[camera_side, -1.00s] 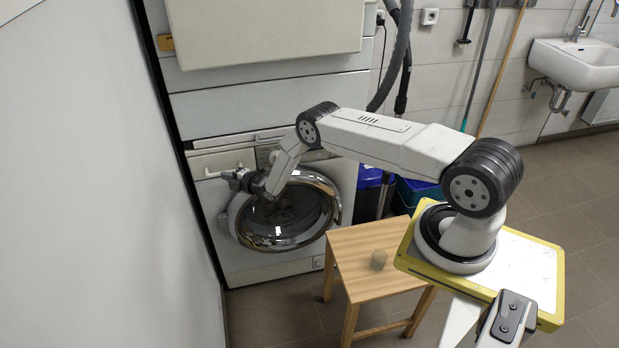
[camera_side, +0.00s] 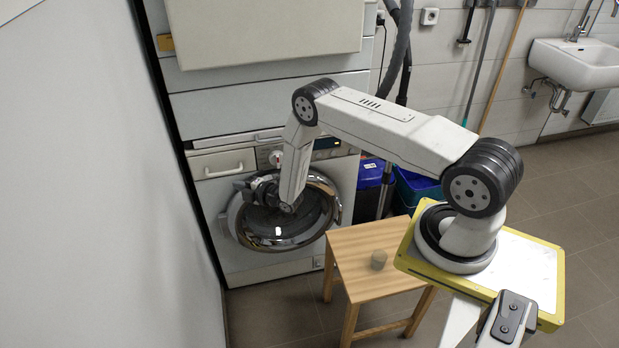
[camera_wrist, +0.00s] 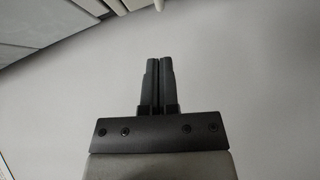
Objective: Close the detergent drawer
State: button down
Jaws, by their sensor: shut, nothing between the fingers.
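The detergent drawer (camera_side: 222,164) is the pale front with a white bar handle at the upper left of the washing machine (camera_side: 262,268). It looks flush or nearly flush with the machine; I cannot tell if a small gap is left. My gripper (camera_side: 239,186) is just below and right of the drawer handle, in front of the upper left of the round door. It appears apart from the handle. In the wrist view my gripper's two dark fingers (camera_wrist: 159,62) are together, with nothing between them. The drawer is not clearly identifiable in that view.
The chrome-rimmed round door (camera_side: 283,212) is close behind my wrist. A plain pale wall (camera_side: 100,180) stands close on the left.

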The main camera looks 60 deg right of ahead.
jog(key=shift+s+r, duration=0.2)
jog(key=shift+s, duration=1.15)
jog(key=shift+s+r, duration=0.2)
jog(key=shift+s, duration=1.15)
jog(key=shift+r, duration=0.1)
jog(key=s+a+r+m+g+h, duration=0.1)
jog(key=s+a+r+m+g, duration=0.1)
jog(key=r+m+g, duration=0.35)
jog(key=s+a+r+m+g, duration=0.1)
jog(key=a+r+m+g, duration=0.15)
jog(key=r, duration=0.65)
jog(key=s+a+r+m+g, duration=0.2)
jog(key=s+r+m+g, duration=0.1)
jog(key=s, duration=0.7)
jog(key=s+a+r+m+g, duration=0.2)
jog(key=s+r+m, duration=0.3)
jog(key=s, duration=0.6)
jog(key=shift+a+r+m+g, duration=0.2)
jog(key=shift+a+m+g, duration=0.15)
jog(key=shift+a, duration=0.3)
jog(key=shift+w, duration=0.1)
